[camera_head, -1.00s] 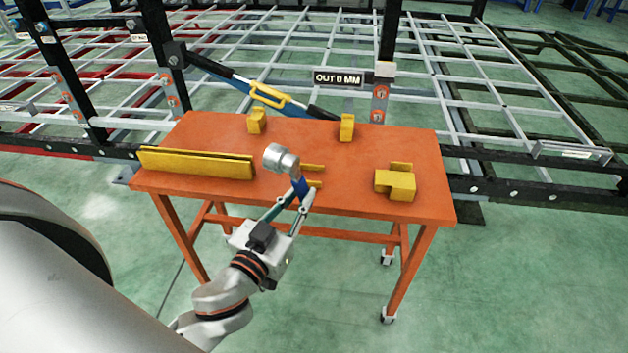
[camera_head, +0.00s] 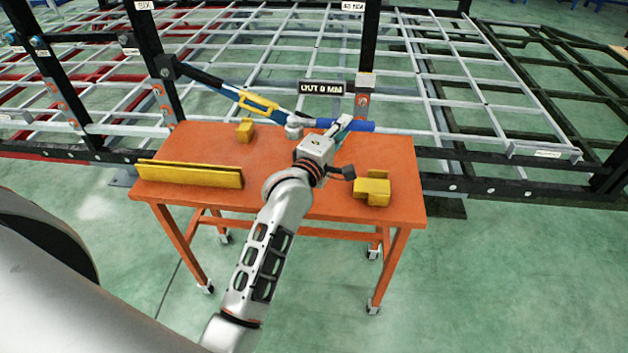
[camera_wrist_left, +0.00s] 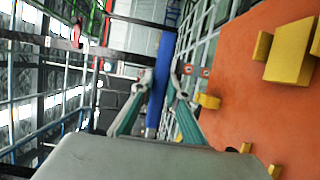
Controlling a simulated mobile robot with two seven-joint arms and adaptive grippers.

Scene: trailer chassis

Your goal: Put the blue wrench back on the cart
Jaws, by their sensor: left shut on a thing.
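The blue wrench (camera_head: 358,126) has a blue handle and a grey metal head (camera_head: 294,125). It lies sideways across the picture, head to the left, at the cart's far edge. My left gripper (camera_head: 343,124) is shut on its blue handle. The left wrist view shows the handle (camera_wrist_left: 161,75) between the fingers of the left gripper (camera_wrist_left: 157,92). The orange cart (camera_head: 225,200) stands in front of me; the wrench appears raised above its top. My right gripper is not in view.
On the cart are a long yellow holder (camera_head: 190,174), a small yellow block (camera_head: 245,130) and a yellow block at right (camera_head: 373,188). My arm hides part of the cart top.

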